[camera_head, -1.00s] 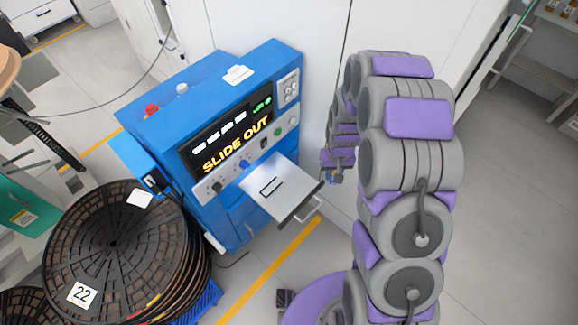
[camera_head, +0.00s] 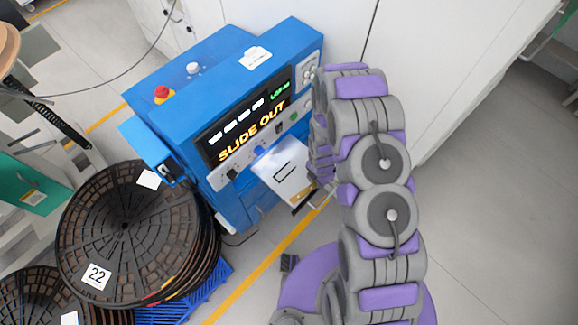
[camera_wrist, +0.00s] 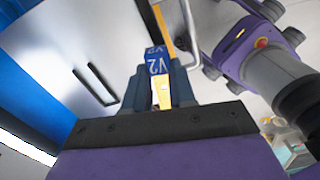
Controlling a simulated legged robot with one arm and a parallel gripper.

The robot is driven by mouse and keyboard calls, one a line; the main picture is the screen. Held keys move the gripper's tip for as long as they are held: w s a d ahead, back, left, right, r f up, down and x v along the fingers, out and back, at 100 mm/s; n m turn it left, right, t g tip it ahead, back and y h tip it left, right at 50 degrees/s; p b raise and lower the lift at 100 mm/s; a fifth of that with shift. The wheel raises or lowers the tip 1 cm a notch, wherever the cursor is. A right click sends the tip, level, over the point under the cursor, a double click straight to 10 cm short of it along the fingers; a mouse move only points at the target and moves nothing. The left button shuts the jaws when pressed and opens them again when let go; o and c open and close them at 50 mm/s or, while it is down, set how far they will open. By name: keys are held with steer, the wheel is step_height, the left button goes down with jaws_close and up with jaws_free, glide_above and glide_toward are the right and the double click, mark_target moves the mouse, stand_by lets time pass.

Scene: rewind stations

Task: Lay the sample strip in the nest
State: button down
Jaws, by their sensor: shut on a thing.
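The sample strip, a piece with a blue end marked V2 (camera_wrist: 157,65), is pinched in my gripper (camera_wrist: 158,90); the far part of it is hard to tell from the yellow behind. The nest looks to be the black bracket outline on the pale drawer plate, seen in the wrist view (camera_wrist: 97,84) left of my fingers and in the head view (camera_head: 286,173). The drawer (camera_head: 270,162) stands out of the blue machine (camera_head: 205,100). In the head view my arm hides most of the gripper, near the drawer's right edge.
The machine's display (camera_head: 247,128) reads SLIDE OUT. Stacked black reels (camera_head: 125,225) stand left of the machine, one labelled 22, on a blue pallet (camera_head: 190,300). A white cabinet wall (camera_head: 430,60) is behind my arm. Floor is open to the right.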

steer(key=shift+s+a+f+n, duration=0.35)
steer(key=shift+f+n, duration=0.25)
steer(key=shift+n, duration=0.2)
steer(key=shift+w+d+f, duration=0.1)
steer(key=shift+w, duration=0.1)
steer(key=w, duration=0.1)
steer(key=w+a, duration=0.1)
steer(key=w, duration=0.2)
steer(key=shift+w+a+f+b, duration=0.2)
steer(key=shift+w+a+b, duration=0.05)
steer(key=shift+b, duration=0.05)
steer(key=b, duration=0.1)
glide_above(298, 159)
steer(key=s, duration=0.2)
steer(key=shift+w+d+f, duration=0.15)
steer(key=shift+w+f, duration=0.1)
steer(key=shift+f, duration=0.25)
steer(key=shift+w+b, duration=0.3)
steer(key=shift+w, duration=0.3)
steer(key=shift+a+f+b, duration=0.2)
steer(key=shift+f+b, duration=0.25)
steer(key=shift+f, duration=1)
steer(key=shift+a+f, duration=0.2)
steer(key=shift+f, duration=0.15)
steer(key=shift+d, duration=0.15)
